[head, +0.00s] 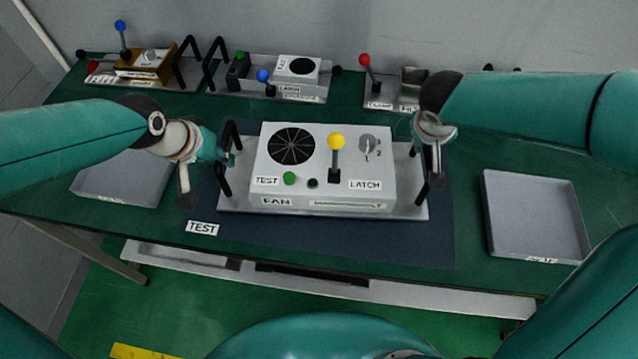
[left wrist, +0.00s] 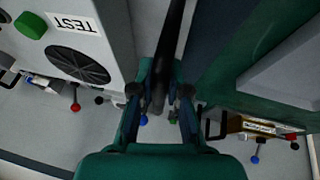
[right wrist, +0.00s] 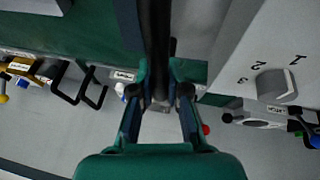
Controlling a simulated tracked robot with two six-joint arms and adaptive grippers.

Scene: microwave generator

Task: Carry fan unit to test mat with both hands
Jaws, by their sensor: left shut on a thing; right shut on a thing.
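The white fan unit (head: 325,194) has a black fan grille, a yellow-knobbed lever, a green button and a dial, with a black handle at each end of its base plate. It is over the dark blue test mat (head: 300,240); I cannot tell whether it touches it. My left gripper (head: 226,158) is shut on the left handle (left wrist: 170,45). My right gripper (head: 436,172) is shut on the right handle (right wrist: 154,40). The unit looks about level. Its grille side also shows in the left wrist view (left wrist: 105,45), its dial side in the right wrist view (right wrist: 262,50).
Empty grey trays stand at left (head: 120,182) and right (head: 535,215) on the green table (head: 465,260). Along the back stand a brass-coloured unit (head: 146,65), a latch unit (head: 295,70) and a unit with a red-knobbed lever (head: 366,60). The mat's front strip is clear.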

